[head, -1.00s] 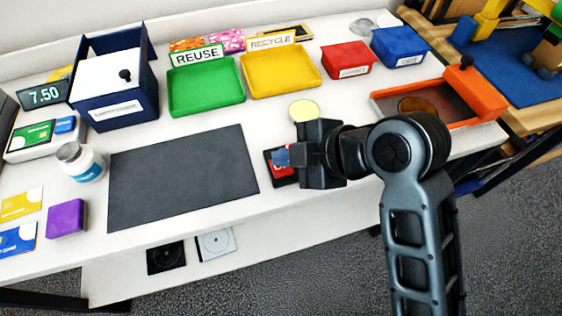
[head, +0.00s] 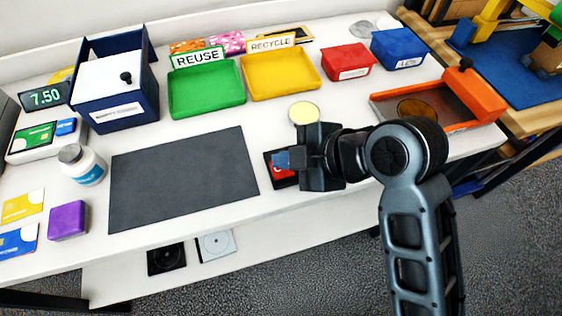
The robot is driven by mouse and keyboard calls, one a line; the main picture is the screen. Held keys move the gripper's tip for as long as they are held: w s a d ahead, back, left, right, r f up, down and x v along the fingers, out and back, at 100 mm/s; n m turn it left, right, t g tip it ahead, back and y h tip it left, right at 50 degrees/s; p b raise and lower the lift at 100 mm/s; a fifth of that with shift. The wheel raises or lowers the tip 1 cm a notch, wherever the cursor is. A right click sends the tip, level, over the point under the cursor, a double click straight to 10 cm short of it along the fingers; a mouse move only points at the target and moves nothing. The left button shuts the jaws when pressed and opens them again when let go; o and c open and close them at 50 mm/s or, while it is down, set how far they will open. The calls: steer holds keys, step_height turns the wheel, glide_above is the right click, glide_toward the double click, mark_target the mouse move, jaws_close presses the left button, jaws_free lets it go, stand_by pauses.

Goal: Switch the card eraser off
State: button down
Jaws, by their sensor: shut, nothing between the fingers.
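A small black device with a red part on its top (head: 284,181) lies on the white table just right of the grey mat. It is probably the card eraser, but no readable label shows. My gripper (head: 282,159) is over its far part, with the bluish fingertips pointing left in the picture. The fingers are shut and empty. The gripper body hides the device's right side and part of the red top. I cannot tell whether the fingertips touch it, nor which way any switch on it is set.
A dark grey mat (head: 183,181) lies left of my gripper. A pale yellow disc (head: 304,112) is just behind it. Green (head: 207,89) and yellow (head: 281,74) trays stand farther back, and an orange-framed tray (head: 484,98) stands to the right. The table's front edge is close.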

steer(key=shift+r, duration=0.15)
step_height(320, 180, up, 6)
steer(key=p, duration=0.5)
stand_by(0.3)
stand_by(0.3)
steer(key=s+d+f+m+t, duration=0.1)
steer(key=f+m, duration=0.1)
steer(key=s+d+f+m+h, duration=0.1)
steer(key=d, duration=0.1)
steer(key=s+d+f+m+t, duration=0.1)
steer(key=s+d+f+m, duration=0.1)
steer(key=shift+s+f+m+t, duration=0.1)
steer(key=shift+f+m+t, duration=0.2)
steer(key=s+d+m+t+h, duration=0.5)
steer(key=s+d+m, duration=0.7)
steer(key=s, duration=0.5)
steer(key=s+d+r+m+t+h, duration=0.1)
steer(key=s+d+r+m+t, duration=0.1)
steer(key=s+r, duration=0.5)
steer(key=shift+s+d+r+m+h, duration=0.3)
steer(key=shift+s+d+m+h, duration=0.1)
steer(key=shift+s+d, duration=0.2)
